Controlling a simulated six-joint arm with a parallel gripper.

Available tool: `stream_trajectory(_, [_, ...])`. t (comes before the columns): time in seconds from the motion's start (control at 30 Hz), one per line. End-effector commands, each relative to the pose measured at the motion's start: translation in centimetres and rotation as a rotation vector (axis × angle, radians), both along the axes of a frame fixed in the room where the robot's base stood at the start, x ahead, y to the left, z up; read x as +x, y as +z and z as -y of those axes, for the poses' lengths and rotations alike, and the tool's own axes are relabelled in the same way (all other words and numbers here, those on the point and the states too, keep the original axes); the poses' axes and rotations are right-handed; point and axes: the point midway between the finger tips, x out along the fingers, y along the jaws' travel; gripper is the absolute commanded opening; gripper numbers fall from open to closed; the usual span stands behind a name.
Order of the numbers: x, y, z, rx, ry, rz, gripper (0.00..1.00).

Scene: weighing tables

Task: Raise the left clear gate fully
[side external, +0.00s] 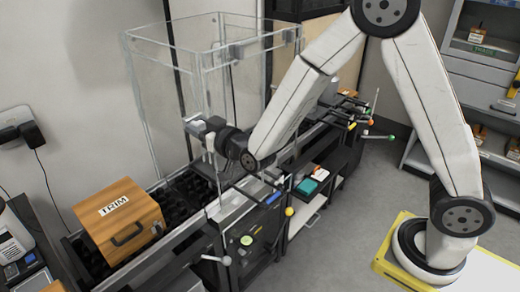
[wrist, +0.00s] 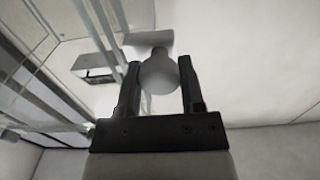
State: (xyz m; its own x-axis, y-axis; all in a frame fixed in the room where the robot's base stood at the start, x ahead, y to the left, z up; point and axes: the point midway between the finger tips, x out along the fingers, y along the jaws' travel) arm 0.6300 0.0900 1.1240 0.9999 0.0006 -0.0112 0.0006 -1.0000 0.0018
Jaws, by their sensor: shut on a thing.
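A tall clear-walled enclosure with pale frame edges (side external: 198,62) stands over the bench in the side view. My gripper (side external: 193,124) is in front of its clear panels, about halfway up. In the wrist view my gripper (wrist: 159,66) has its two dark fingers on either side of a pale round knob (wrist: 158,76) and is shut on it. The knob sits by a light bracket (wrist: 150,38) near clear panels with pale rails. The arm and gripper hide part of the enclosure, and I cannot tell exactly how high the left clear gate stands.
A wooden box marked TRIM (side external: 115,220) sits on the dark conveyor bed at the left. Levers with coloured balls (side external: 289,211) stick out from the bench front. A scale-like device (side external: 12,240) stands at far left. The grey floor between bench and my base is open.

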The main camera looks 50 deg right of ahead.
Motion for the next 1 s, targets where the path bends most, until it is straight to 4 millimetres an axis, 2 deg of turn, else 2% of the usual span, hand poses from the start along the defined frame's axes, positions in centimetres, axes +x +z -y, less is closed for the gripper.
stream_trajectory(0.03, [0.1, 0.6, 0.0, 0.003, -0.001, 0.019, 0.00])
stream_trajectory(0.07, [0.1, 0.7, 0.0, 0.003, -0.001, 0.021, 0.56])
stream_trajectory(0.1, [0.1, 0.7, 0.0, 0.003, -0.001, 0.021, 0.63])
stream_trajectory(0.57, [-0.3, 0.4, 0.0, 0.002, 0.000, 0.012, 0.63])
stream_trajectory(0.77, [-1.8, 0.4, 0.0, 0.003, 0.000, 0.013, 0.63])
stream_trajectory(1.0, [-4.5, 0.5, -0.1, 0.002, 0.001, 0.014, 0.63])
